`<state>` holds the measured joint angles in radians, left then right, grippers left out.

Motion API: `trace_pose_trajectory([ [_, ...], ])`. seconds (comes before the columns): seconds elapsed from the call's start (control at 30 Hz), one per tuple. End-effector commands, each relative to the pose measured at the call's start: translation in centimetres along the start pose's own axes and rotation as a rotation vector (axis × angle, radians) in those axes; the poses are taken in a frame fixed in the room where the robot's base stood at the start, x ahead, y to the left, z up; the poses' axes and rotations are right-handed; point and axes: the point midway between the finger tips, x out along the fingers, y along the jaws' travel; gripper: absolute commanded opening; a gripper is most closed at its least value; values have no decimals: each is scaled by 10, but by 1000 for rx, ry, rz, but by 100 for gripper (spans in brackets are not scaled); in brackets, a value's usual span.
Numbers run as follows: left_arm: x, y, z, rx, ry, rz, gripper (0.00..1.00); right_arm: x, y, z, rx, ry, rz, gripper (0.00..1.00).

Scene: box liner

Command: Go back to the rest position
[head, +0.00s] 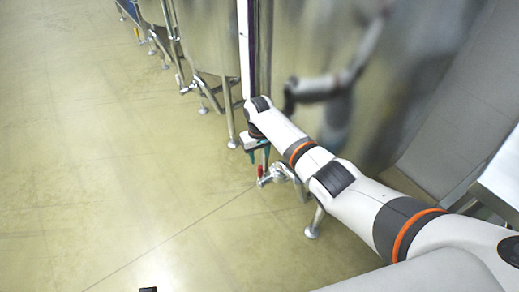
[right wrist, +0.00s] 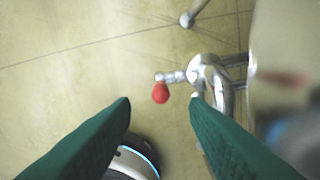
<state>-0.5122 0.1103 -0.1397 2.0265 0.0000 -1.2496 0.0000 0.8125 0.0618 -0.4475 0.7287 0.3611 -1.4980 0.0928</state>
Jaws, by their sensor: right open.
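My right gripper (head: 258,157) is at the end of my outstretched right arm, beside a steel tank. Its two green fingers point down and are apart, with nothing between them. In the right wrist view the open fingers (right wrist: 160,101) frame bare floor, with a red valve knob (right wrist: 160,93) seen beyond the gap.
Several steel tanks (head: 207,40) on legs stand in a row at the top. A steel valve pipe (head: 272,175) sticks out low near my right gripper. A grey panel (head: 455,130) is at the right. The floor (head: 110,180) at the left is clear.

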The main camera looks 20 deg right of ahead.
Motion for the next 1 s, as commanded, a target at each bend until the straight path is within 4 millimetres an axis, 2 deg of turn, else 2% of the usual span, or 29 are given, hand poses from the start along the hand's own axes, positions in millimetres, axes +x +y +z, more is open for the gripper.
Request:
trace_pose_trajectory([
  [0.2, 10, -1, -3, 1, 4, -1, 36, -7, 0, 0, 0, 1, 0, 41],
  [0.73, 11, 0, -3, 1, 4, -1, 36, -4, 1, -2, -2, 1, 1, 41],
  [0.87, 11, 0, -3, 1, 4, -1, 36, 16, 9, -17, -18, -8, 12, 41],
  [1.0, 11, 0, -3, 1, 4, -1, 36, 57, 25, -58, -46, -38, 39, 41],
])
